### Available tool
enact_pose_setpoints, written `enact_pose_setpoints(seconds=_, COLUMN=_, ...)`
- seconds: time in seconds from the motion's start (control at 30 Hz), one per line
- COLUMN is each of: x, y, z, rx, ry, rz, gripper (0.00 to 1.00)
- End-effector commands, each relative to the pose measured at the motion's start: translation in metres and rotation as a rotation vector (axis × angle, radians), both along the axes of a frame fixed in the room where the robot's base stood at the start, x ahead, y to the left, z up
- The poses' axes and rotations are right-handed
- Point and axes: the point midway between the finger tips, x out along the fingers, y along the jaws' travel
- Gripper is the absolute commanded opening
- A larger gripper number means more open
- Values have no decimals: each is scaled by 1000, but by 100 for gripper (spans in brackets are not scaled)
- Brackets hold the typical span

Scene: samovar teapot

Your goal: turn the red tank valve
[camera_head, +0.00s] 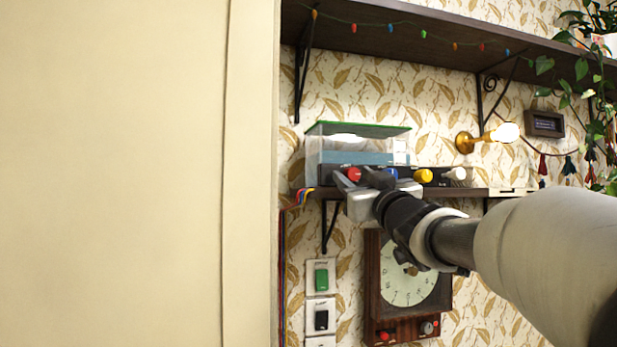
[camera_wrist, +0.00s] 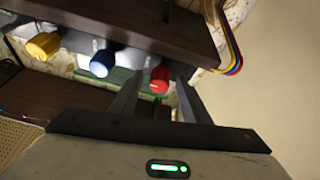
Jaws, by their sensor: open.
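The red tank valve (camera_head: 353,174) is a round red knob on the dark strip at the front of the clear water tank (camera_head: 360,145), which has a green top edge. It also shows in the wrist view (camera_wrist: 159,79), between the tips of my two fingers. My gripper (camera_head: 358,183) is open with one finger on each side of the red knob. I cannot tell whether either finger touches it. In the wrist view my gripper (camera_wrist: 160,77) holds nothing. Part of the tank front is hidden behind my gripper and arm in the head view.
A blue knob (camera_wrist: 103,63) and a yellow knob (camera_head: 423,176) stand beside the red one, with a white knob (camera_head: 456,174) further right. The tank stands on a dark shelf (camera_head: 478,192). A clock (camera_head: 408,275) hangs below. Coloured cables (camera_wrist: 234,55) run at the shelf's end.

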Motion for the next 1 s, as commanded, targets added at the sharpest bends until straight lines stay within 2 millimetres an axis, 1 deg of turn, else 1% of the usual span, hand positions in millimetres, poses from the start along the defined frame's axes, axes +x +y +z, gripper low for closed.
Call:
enact_pose_setpoints(seconds=0.17, x=0, y=0, z=0, rx=0, ry=0, rz=0, gripper=43)
enact_pose_setpoints(seconds=0.4, x=0, y=0, z=0, rx=0, ry=0, rz=0, gripper=2)
enact_pose_setpoints(seconds=0.6, x=0, y=-1, z=0, rx=-9, ry=-1, rz=-1, gripper=2)
enact_pose_setpoints(seconds=0.77, x=0, y=-2, z=0, rx=-53, ry=-9, rz=-3, gripper=2)
enact_pose_setpoints(seconds=1.0, x=1, y=-3, z=1, rx=-206, ry=-38, rz=-2, gripper=2)
